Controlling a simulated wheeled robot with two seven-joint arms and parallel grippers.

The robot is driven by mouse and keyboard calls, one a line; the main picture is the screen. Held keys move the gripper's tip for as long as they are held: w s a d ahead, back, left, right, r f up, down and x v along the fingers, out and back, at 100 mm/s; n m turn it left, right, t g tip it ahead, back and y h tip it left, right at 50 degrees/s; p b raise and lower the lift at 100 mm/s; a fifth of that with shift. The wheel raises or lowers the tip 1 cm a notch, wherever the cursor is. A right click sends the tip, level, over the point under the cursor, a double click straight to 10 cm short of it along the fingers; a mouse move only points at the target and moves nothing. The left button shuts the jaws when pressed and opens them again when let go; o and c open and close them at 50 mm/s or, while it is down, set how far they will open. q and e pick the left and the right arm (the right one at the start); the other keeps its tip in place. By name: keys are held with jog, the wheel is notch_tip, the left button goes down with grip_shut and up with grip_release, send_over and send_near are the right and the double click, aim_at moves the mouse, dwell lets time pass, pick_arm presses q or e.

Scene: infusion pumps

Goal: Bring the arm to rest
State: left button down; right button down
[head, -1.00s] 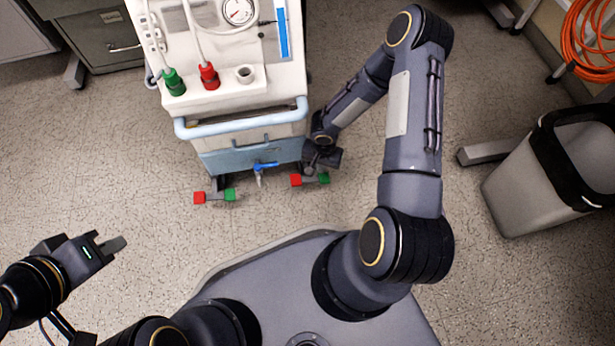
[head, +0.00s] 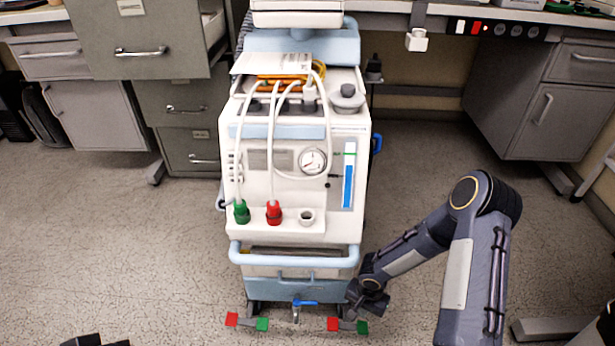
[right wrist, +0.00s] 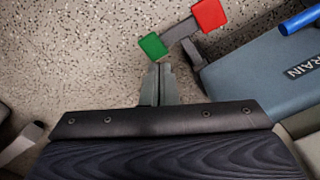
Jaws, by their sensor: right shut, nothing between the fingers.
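My right gripper (head: 352,301) is low beside the front right corner of the white and pale-blue medical cart (head: 300,262). In the right wrist view its fingers (right wrist: 160,72) are together with nothing between them. The tips are close to the green pad (right wrist: 153,46) of a caster pedal, whose other end has a red pad (right wrist: 209,14). I cannot tell whether the tips touch it. In the head view that pedal's green pad (head: 362,327) is just below the gripper. Only dark bits of my left gripper (head: 97,341) show at the bottom left edge.
A second pedal with a red pad (head: 232,319) and a green pad is at the cart's left foot. A blue-handled drain valve (head: 305,303) is between them. Filing cabinets (head: 140,50) and a desk (head: 545,90) stand behind. Floor left of the cart is clear.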

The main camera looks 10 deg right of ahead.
jog(key=shift+r, duration=0.1)
jog(key=s+d+r+n+t+h, duration=0.1)
jog(key=d+r, duration=0.2)
jog(key=r, duration=0.9)
jog(key=s+d+r+n+t, duration=0.1)
jog(key=s+d+r, duration=0.1)
jog(key=r, duration=1)
jog(key=s+a+r+n+t+y+p, duration=0.1)
jog(key=s+a+r+n+t+y, duration=0.1)
jog(key=s+a+r, duration=0.35)
jog(key=s+a+r+n+t+y+p, duration=0.1)
jog(key=s+a+r+n+t+y, duration=0.15)
jog(key=s+r, duration=0.6)
notch_tip(320, 180, up, 38)
jog(key=a+p, duration=0.1)
jog(key=p, duration=3.6)
jog(key=shift+g+p, duration=0.3)
jog(key=shift+g, duration=0.15)
jog(key=shift+n, duration=0.25)
